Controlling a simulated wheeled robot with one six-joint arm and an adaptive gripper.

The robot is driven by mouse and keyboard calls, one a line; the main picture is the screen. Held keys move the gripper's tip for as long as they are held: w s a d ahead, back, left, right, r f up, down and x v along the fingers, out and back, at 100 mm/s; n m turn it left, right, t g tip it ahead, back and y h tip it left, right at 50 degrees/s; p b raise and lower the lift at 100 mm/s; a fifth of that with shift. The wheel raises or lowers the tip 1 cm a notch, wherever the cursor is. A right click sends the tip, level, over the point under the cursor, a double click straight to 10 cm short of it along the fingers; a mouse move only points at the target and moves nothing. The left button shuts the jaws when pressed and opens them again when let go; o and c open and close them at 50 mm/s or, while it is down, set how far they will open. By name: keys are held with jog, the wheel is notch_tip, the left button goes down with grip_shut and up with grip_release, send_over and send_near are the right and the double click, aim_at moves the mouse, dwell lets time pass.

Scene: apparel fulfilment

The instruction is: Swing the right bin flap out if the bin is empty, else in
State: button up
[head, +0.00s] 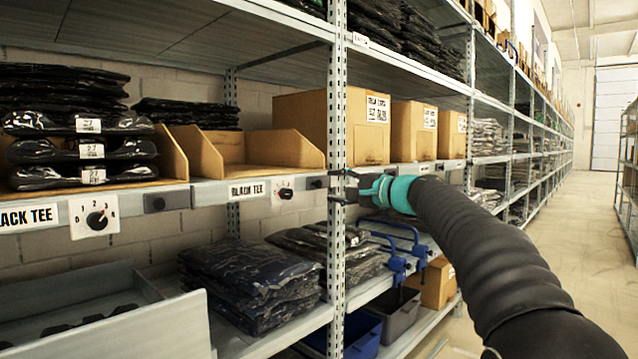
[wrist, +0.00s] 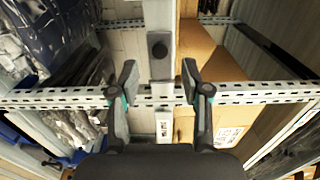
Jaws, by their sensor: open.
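The right cardboard bin (head: 262,148) stands on the middle shelf above a BLACK TEE label (head: 247,190); the part of its inside that shows is empty. The left bin (head: 172,152) holds several bagged black garments (head: 80,150). A small dark plate with a round knob (head: 316,183) sits on the shelf edge right of the right bin's dial (head: 285,193). I cannot tell whether it is the flap. My gripper (head: 345,187) is open and empty in front of the upright post. In the wrist view a dark round knob (wrist: 158,46) shows beyond my fingertips (wrist: 160,75), apart from them.
The perforated post (head: 338,110) stands right behind my gripper. Closed cardboard boxes (head: 350,128) fill the shelf to the right. Bagged clothes (head: 250,280) and blue clamps (head: 395,255) are on the lower shelf. The aisle (head: 590,240) at the right is clear.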

aim_at(320, 184)
jog(key=shift+p+x, duration=0.55)
jog(key=shift+x, duration=2.6)
grip_shut()
